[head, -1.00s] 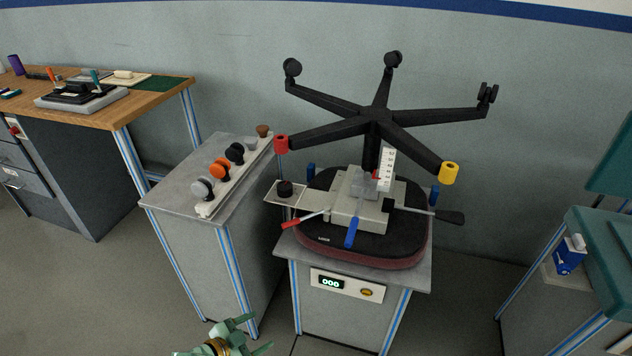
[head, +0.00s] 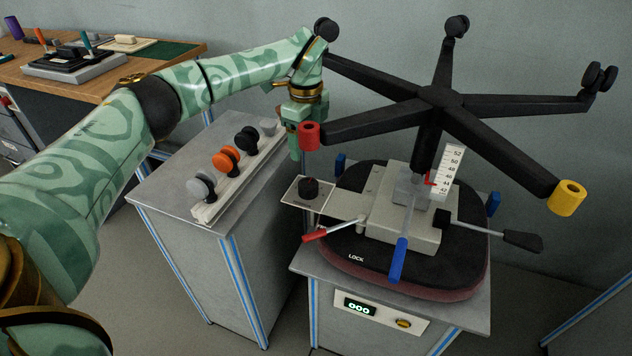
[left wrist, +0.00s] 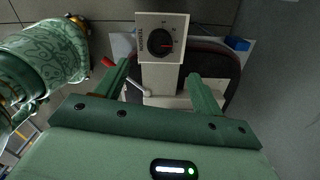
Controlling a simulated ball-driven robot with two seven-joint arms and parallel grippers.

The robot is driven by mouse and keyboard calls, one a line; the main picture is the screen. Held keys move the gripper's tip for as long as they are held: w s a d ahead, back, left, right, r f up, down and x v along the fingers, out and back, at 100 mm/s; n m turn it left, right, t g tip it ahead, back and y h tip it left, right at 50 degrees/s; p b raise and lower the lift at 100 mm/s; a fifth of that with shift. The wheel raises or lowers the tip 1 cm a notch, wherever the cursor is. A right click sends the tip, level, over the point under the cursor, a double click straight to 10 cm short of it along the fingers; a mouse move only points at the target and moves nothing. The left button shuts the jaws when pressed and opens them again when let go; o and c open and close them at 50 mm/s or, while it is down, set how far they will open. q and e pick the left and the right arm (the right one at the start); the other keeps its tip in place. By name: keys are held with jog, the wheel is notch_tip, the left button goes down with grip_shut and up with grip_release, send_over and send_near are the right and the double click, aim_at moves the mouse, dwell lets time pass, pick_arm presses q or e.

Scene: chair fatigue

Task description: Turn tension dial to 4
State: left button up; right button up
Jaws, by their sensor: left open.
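The tension dial is a round black knob (head: 308,188) on a pale plate (head: 290,194) that juts from the left of the upturned chair's mechanism (head: 393,200). My right gripper is not in view.
The black five-armed base (head: 440,96) spreads over the seat; its red-capped leg (head: 309,135) is close to my left gripper. A rack of knobs (head: 245,175) stands on the left cabinet.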

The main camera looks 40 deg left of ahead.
aim_at(307, 183)
pick_arm(q)
notch_tip(307, 183, down, 13)
jog(key=b, duration=0.5)
jog(key=shift+r, duration=0.15)
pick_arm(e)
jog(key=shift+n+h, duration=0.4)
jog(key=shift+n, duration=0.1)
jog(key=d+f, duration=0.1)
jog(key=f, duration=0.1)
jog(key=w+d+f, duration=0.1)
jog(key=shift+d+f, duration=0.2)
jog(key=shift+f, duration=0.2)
pick_arm(q)
jog(key=c, duration=1)
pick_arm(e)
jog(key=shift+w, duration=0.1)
